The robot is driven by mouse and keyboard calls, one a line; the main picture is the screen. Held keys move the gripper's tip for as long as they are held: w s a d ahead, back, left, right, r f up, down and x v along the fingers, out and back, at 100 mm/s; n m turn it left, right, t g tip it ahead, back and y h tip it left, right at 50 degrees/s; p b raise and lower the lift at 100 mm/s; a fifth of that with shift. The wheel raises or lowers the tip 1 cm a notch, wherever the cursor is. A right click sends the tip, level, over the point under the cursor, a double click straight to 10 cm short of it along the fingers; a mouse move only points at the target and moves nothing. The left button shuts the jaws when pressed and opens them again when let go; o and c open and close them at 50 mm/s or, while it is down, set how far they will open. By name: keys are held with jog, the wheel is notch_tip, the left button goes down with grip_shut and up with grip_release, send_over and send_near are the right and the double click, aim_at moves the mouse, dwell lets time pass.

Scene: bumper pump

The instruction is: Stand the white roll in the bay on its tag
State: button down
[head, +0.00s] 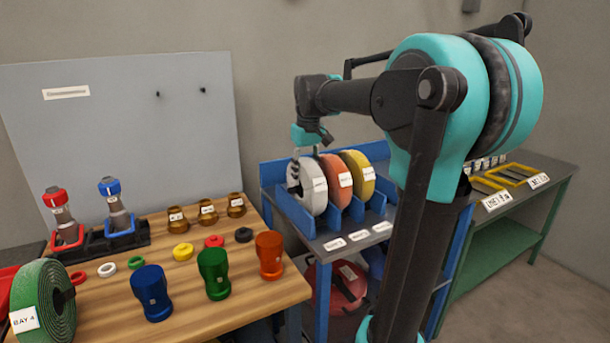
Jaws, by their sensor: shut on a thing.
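The white roll (308,196) stands upright on its edge at the left end of the blue rack (286,206), beside the orange roll. A white label shows on its face; the label is too small to read. My gripper (293,180) reaches down from above and is shut on the left side of the white roll's rim. The fingertips are small here, and part of the grip is hidden. Three white tags, at left (333,244), middle (358,236) and right (382,227), lie along the rack's front shelf. I cannot tell whether the roll's bottom touches the rack.
The orange roll (333,176) and yellow roll (356,182) stand right of the white one. A green roll (38,300) stands on the wooden bench (105,312) among several coloured parts. My arm blocks the rack's right side. A red roll (336,285) lies below the rack.

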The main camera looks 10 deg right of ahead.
jog(key=shift+f, duration=0.25)
jog(key=c, duration=1)
grip_release()
jog(key=shift+r, duration=0.1)
jog(key=r, duration=0.4)
jog(key=s+r, duration=0.1)
jog(key=r, duration=0.7)
jog(key=shift+s+d, duration=0.2)
jog(key=shift+d, duration=0.05)
jog(key=shift+s, duration=0.1)
